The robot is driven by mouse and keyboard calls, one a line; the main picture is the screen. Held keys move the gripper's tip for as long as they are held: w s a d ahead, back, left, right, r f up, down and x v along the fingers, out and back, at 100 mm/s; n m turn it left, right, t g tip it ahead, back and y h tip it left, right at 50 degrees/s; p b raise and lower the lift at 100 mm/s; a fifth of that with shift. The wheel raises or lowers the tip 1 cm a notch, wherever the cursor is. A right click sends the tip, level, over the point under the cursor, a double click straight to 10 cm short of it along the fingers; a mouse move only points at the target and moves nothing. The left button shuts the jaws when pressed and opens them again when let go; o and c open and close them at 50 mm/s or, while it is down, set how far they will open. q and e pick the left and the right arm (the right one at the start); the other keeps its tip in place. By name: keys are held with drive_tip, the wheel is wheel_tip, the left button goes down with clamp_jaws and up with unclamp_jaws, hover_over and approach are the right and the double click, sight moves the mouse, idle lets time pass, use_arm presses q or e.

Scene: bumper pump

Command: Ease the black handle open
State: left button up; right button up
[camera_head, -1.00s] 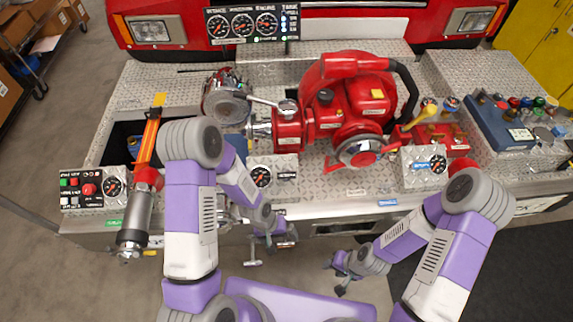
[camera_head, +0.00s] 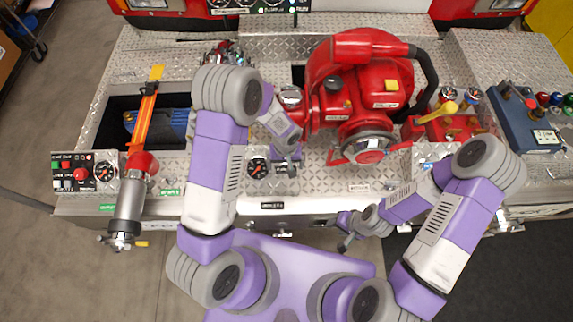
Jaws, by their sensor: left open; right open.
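The red pump (camera_head: 365,92) stands on the metal deck, with a black curved bar (camera_head: 429,80) along its right side. I cannot tell for certain whether this bar is the black handle. My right gripper (camera_head: 345,233) is open and empty, low in front of the deck's front edge. The silver lever left of the pump is mostly hidden behind my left arm.
A gauge panel (camera_head: 258,168) sits by my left gripper. A red valve block with a yellow lever (camera_head: 447,109) and a blue box (camera_head: 522,120) stand at the right.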

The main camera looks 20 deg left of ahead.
sight(286, 168)
use_arm(q)
drive_tip(key=shift+f, duration=2.25)
